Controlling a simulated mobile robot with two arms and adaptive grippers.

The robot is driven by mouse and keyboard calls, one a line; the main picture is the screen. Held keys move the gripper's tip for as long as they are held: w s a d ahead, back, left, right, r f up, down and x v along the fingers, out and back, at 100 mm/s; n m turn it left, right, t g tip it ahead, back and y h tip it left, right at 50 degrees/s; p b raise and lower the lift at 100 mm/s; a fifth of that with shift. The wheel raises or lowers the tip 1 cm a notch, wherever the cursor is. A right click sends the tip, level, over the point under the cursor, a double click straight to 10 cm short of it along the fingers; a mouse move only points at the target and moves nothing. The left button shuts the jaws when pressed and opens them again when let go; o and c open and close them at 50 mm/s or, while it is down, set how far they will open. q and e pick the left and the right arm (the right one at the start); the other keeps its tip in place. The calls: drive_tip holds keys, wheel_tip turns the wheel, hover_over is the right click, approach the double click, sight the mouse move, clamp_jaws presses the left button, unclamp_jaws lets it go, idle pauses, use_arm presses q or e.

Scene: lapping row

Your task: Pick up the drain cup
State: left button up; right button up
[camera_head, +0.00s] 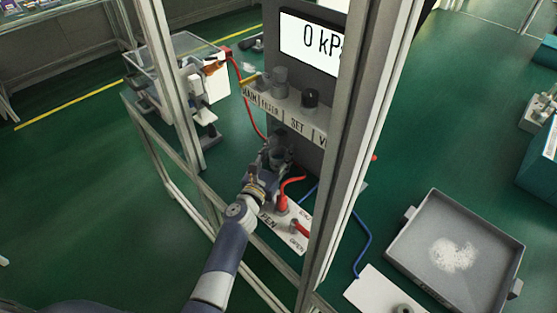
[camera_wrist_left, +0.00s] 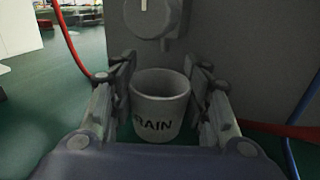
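The drain cup (camera_wrist_left: 158,112), a grey cup with dark lettering reading "RAIN", stands upright between the fingers of my left gripper (camera_wrist_left: 160,82) in the left wrist view. The fingers are open around it, with a narrow gap visible on each side. The cup looks empty, though its bottom is hard to see. In the head view my left gripper (camera_head: 276,160) reaches in at the foot of the grey panel, and its fingers partly hide the cup. My right gripper is in neither view.
A grey panel (camera_wrist_left: 245,70) with a round knob (camera_wrist_left: 155,18) is close behind the cup. Frame posts (camera_head: 345,140) stand near my left arm. Red hoses (camera_head: 283,198) and a blue hose (camera_head: 367,235) run nearby. A grey tray (camera_head: 425,215) with white powder lies at right.

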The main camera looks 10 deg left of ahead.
use_arm(q)
drive_tip(key=shift+c, duration=0.2)
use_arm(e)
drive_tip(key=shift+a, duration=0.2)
use_arm(q)
drive_tip(key=shift+r+p, duration=0.75)
drive_tip(key=s+a, duration=0.2)
drive_tip(key=s, duration=0.1)
drive_tip(key=s+a+p, duration=0.1)
drive_tip(key=s+a, duration=0.1)
drive_tip(key=s, duration=0.2)
drive_tip(key=s+a, duration=0.3)
drive_tip(key=shift+s+f, duration=0.1)
drive_tip(key=shift+s, duration=0.15)
drive_tip(key=s+a+b, duration=0.2)
drive_tip(key=s+a, duration=0.3)
drive_tip(key=s, duration=0.3)
drive_tip(key=s+a+b, duration=0.1)
drive_tip(key=s+a, duration=0.5)
drive_tip(key=s, duration=0.2)
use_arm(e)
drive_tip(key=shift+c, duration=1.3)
use_arm(q)
drive_tip(key=s+d+r+n+y, duration=0.1)
drive_tip(key=d+r+n+y, duration=0.1)
drive_tip(key=d+r, duration=0.8)
drive_tip(key=shift+s+d+y, duration=0.25)
drive_tip(key=shift+d+y, duration=0.45)
drive_tip(key=shift+d, duration=0.35)
